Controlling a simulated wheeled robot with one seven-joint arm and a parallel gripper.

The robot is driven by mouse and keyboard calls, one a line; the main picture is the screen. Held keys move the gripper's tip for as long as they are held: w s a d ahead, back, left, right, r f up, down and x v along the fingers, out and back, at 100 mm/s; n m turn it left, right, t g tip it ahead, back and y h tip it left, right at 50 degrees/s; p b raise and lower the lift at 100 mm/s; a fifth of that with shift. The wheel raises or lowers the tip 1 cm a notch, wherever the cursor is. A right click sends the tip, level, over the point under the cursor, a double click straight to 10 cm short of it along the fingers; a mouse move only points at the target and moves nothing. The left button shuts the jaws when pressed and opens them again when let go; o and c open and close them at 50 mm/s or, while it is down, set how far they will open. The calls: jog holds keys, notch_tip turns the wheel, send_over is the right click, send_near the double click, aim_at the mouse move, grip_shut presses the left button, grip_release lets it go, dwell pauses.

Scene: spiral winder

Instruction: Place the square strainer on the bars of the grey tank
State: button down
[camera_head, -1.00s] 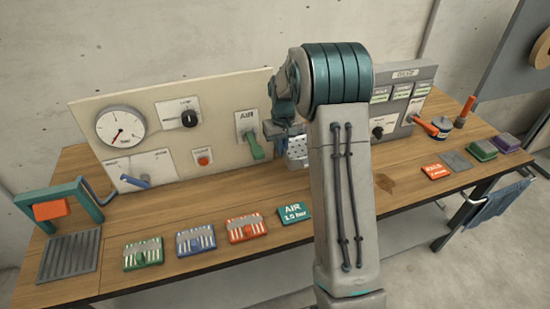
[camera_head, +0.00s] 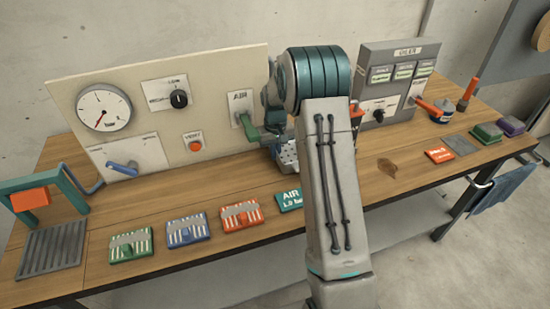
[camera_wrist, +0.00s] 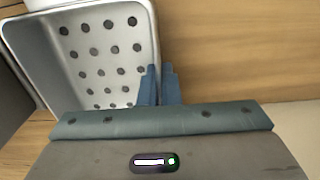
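The square strainer is a metal pan with rows of round holes. In the wrist view, the strainer (camera_wrist: 100,50) fills the upper left, its holed face toward the camera. My gripper (camera_wrist: 158,78) has its blue fingers close together around the strainer's right wall. In the head view the strainer (camera_head: 288,153) shows just left of my arm, in front of the air panel; my arm hides most of the gripper. A grey slab of parallel bars (camera_head: 52,250) lies at the bench's front left; I cannot tell whether it is the grey tank's top.
The beige panel (camera_head: 150,125) with gauge and green lever stands behind. A grey control box (camera_head: 400,85) stands right of my arm. Several coloured cards (camera_head: 187,232) line the front edge. A teal frame (camera_head: 75,190) stands left. Bare wood lies between panel and cards.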

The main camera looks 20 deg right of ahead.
jog(key=shift+f, duration=0.3)
jog(key=shift+f, duration=0.15)
jog(key=c, duration=1.6)
grip_release()
jog(key=shift+c, duration=0.2)
